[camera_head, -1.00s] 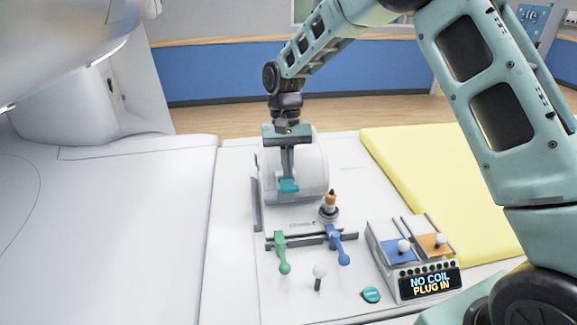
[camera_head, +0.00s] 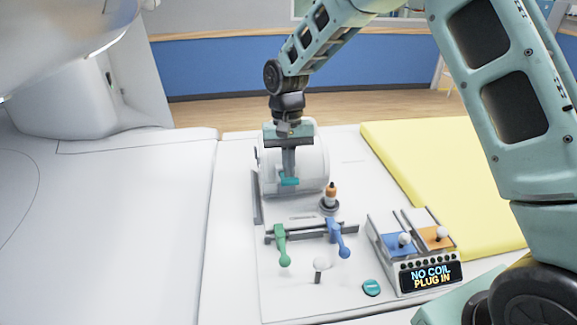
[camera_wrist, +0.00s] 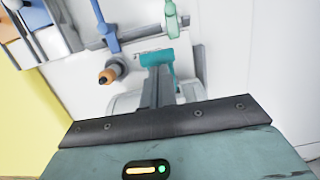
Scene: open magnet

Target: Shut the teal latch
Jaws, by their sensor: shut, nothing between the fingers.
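The teal latch (camera_head: 289,181) is at the front of a white cylindrical coil housing (camera_head: 310,165) on the white table. In the wrist view the teal latch (camera_wrist: 152,58) shows just beyond my fingertips, partly hidden behind them. My gripper (camera_head: 289,172) points down in front of the housing, its fingers shut together with nothing between them. The fingertips (camera_wrist: 158,75) overlap the latch in both views; I cannot tell whether they touch it.
An orange-tipped plug (camera_head: 330,194) stands right of the housing. A green lever (camera_head: 281,246) and a blue lever (camera_head: 338,239) hang from a rail in front. A white knob (camera_head: 321,264), a teal button (camera_head: 371,288) and a display box (camera_head: 432,275) lie nearer. A yellow pad (camera_head: 430,160) is right.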

